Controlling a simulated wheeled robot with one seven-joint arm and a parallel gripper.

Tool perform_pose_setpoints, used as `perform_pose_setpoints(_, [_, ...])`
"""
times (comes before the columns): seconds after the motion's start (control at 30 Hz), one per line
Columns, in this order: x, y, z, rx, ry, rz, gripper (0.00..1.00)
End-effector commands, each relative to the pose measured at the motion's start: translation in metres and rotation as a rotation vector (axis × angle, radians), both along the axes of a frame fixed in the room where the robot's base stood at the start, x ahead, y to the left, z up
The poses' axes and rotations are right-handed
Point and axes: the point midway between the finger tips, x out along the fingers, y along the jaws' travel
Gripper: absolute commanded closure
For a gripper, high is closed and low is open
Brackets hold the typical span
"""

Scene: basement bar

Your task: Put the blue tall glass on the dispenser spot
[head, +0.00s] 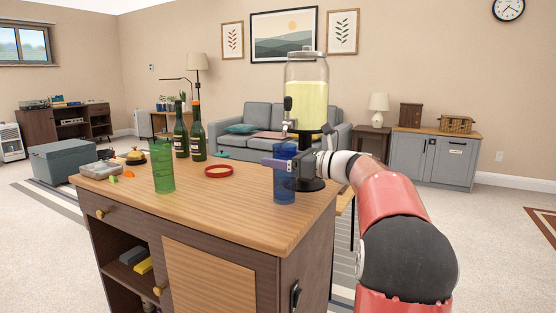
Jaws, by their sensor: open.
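The blue tall glass (285,190) stands upright on the wooden bar top near its right end. My gripper (273,163) is at the glass's upper half, with a purple-grey finger crossing in front of it. The jaws are open; whether they touch the glass is hard to see. The drink dispenser (306,92), a clear jar of pale yellow liquid on a black stand, is just behind the glass. The stand's dark round base (314,185) shows beside the glass, partly hidden. No separate spot marking is visible under the glass.
A green tall glass (164,166) stands left on the bar top (235,205). A red ring (219,171) lies between the glasses. The front middle of the top is clear.

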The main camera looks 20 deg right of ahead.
Motion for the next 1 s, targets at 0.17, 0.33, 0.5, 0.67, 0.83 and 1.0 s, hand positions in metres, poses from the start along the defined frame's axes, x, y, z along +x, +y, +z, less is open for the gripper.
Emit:
perform_pose_setpoints(0.17, [-0.029, -0.024, -0.001, 0.0, 0.0, -0.005, 0.25])
perform_pose_setpoints(0.33, [-0.058, -0.046, 0.0, 0.0, 0.0, -0.005, 0.25])
perform_pose_setpoints(0.5, [-0.078, -0.062, 0.0, 0.0, 0.0, -0.002, 0.25])
perform_pose_setpoints(0.67, [-0.087, -0.068, 0.0, 0.0, 0.0, -0.001, 0.25])
perform_pose_setpoints(0.83, [-0.088, -0.068, 0.0, 0.0, 0.0, 0.0, 0.25])
perform_pose_setpoints(1.0, [-0.088, -0.068, 0.0, 0.0, 0.0, 0.0, 0.25])
